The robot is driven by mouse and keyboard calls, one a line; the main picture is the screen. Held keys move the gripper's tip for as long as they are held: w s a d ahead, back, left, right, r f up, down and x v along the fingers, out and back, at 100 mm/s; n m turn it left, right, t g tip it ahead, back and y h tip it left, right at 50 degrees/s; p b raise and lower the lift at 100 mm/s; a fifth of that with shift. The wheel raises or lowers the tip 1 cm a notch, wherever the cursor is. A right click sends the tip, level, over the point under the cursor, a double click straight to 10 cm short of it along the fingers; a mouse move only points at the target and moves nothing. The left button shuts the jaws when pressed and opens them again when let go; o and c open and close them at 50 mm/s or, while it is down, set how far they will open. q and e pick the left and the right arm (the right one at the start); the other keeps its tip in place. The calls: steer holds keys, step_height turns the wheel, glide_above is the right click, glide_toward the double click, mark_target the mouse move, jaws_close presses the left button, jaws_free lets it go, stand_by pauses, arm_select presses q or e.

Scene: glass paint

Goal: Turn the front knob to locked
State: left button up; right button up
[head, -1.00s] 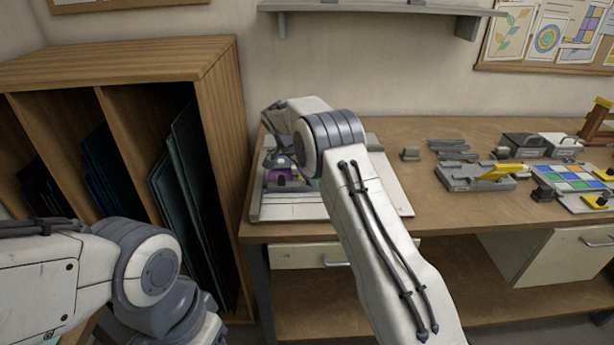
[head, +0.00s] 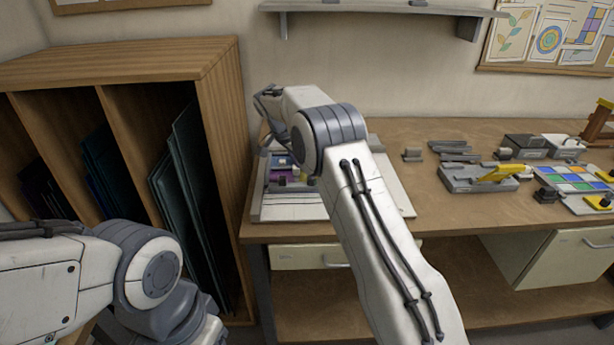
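A white board (head: 290,212) lies at the left end of the bench, with small blue and purple panes (head: 278,180) on it. My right arm crosses in front and hides much of the board's right part. No front knob can be made out clearly on the board. My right gripper (head: 270,126) is partly seen as dark parts above the board's back left; its fingers are too small and covered to read. My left arm is at the lower left, and its gripper is out of view. Dark knobs (head: 545,194) also show beside a coloured glass panel (head: 572,180) at the right.
A wooden rack (head: 225,130) with dark glass sheets stands left of the bench, close to the board. A grey tool with a yellow handle (head: 497,173) and small grey blocks are on the bench. A wall shelf (head: 385,8) hangs above.

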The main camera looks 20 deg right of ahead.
steer(key=v, duration=0.6)
steer(key=s+a+r+n+y, duration=0.3)
steer(key=s+a+n, duration=1.15)
steer(key=s, duration=0.65)
steer(key=s+f+n+y, duration=0.1)
steer(key=s+f+n, duration=0.2)
steer(key=s, duration=0.8)
steer(key=s+a+f+n+g+y, duration=0.1)
steer(key=s+f+n, duration=0.2)
steer(key=s, duration=0.9)
steer(key=shift+s+n, duration=0.35)
steer(key=shift+n, duration=0.4)
steer(key=shift+r, duration=0.1)
